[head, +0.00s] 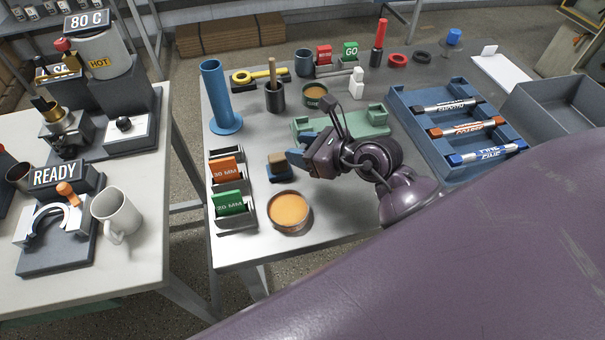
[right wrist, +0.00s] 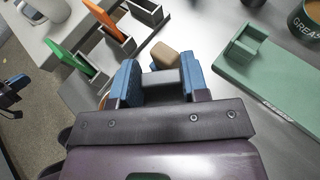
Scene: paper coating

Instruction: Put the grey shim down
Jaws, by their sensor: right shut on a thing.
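My right gripper (head: 308,150) is above the grey table, beside a small tan-topped block (head: 279,159). In the right wrist view its two blue fingers (right wrist: 160,76) are shut on a grey piece, the grey shim (right wrist: 161,87), which spans the gap between them. The tan-topped block (right wrist: 164,54) shows just beyond the fingertips. In the head view the shim is hidden by the gripper, and I cannot tell whether it touches the table. My left gripper is not in view.
Slotted holders with an orange 30 MM card (head: 224,170) and a green 20 MM card (head: 229,203) stand left of the gripper. An orange-filled round tin (head: 289,210) is in front. A green fixture (head: 365,126) lies behind, and a blue tray (head: 430,108) with several tubes is right.

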